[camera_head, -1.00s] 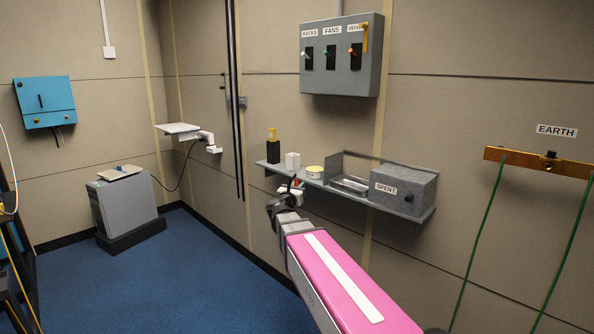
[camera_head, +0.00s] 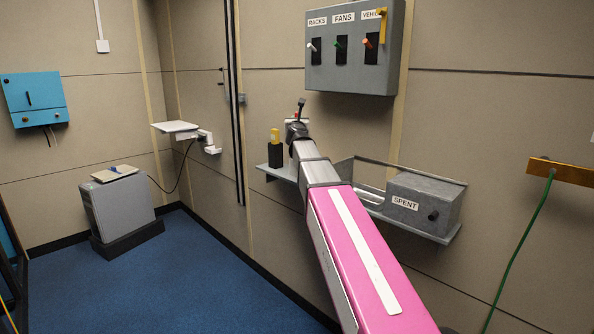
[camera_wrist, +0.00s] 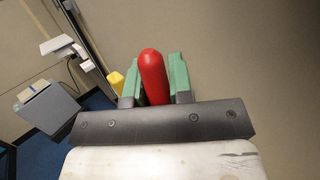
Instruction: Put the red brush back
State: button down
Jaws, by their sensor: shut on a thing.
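The red brush (camera_wrist: 153,78) shows in the wrist view as a rounded red handle between my gripper's (camera_wrist: 156,75) two green fingers, which are shut on it. In the head view my gripper (camera_head: 297,120) is up in front of the wall, above the grey shelf (camera_head: 262,169). Only a small bit of red shows there, and my arm hides much of the rest. A black holder (camera_head: 275,157) with a yellow-topped thing (camera_head: 275,136) in it stands at the shelf's left end. The yellow top also shows in the wrist view (camera_wrist: 116,82), left of the brush.
A grey box marked SPENT (camera_head: 420,200) stands at the shelf's right end. My arm covers the shelf's middle. A grey switch box (camera_head: 350,75) hangs on the wall above. A small white wall shelf (camera_head: 174,127) is further left.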

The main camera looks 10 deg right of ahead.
notch_tip(320, 180, down, 10)
jog(key=w, duration=0.1)
jog(key=shift+w, duration=0.15)
dwell(0.5)
jog(key=shift+d, duration=0.1)
jog(key=c, duration=1)
grip_release()
